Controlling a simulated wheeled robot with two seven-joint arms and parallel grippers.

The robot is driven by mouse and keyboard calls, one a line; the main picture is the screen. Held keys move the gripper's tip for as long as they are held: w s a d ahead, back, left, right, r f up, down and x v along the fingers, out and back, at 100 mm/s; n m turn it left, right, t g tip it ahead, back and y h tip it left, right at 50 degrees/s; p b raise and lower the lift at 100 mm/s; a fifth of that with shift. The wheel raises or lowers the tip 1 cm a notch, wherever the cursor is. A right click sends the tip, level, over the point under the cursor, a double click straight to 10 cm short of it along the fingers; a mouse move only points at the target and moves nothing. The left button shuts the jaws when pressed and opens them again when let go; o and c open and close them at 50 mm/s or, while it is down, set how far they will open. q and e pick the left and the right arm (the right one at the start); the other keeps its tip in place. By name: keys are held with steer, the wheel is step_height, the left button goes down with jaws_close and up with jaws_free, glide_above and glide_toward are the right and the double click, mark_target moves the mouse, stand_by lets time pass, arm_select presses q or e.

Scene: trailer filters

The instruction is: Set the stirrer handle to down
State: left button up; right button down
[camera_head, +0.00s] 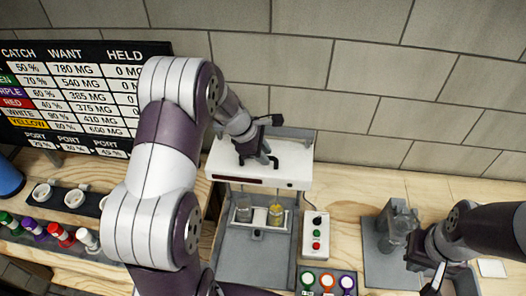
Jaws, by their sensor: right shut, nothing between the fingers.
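A machine with a white head (292,160) on a grey frame stands in the middle; it appears to be the stirrer. Two clear beakers stand under its head, the right one (276,214) with yellow content. My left gripper (262,158) is over the top of the white head, pointing down. Its fingers are small and dark, so I cannot tell whether they are open. A handle is not clearly distinguishable; a small dark part (277,120) shows beside the gripper. My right gripper (434,284) is shut and empty at the lower right, away from the machine.
A control box (316,236) with red and green buttons stands right of the machine. A grey device with a clear vessel (397,222) is near my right gripper. Coloured-cap vials (66,236) and white cups line the left. A chart board (80,95) leans against the brick wall.

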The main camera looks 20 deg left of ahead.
mark_target(261, 171)
arm_select(q)
steer(key=shift+w, duration=0.15)
jaws_close()
steer(key=shift+f, duration=0.3)
step_height(261, 171, down, 11)
steer(key=b, duration=0.9)
steer(key=shift+f+b, duration=0.15)
steer(key=shift+b, duration=0.2)
steer(key=shift+s, duration=0.25)
steer(key=shift+o, duration=2.2)
jaws_free()
steer(key=shift+w, duration=0.1)
steer(key=shift+a, duration=0.1)
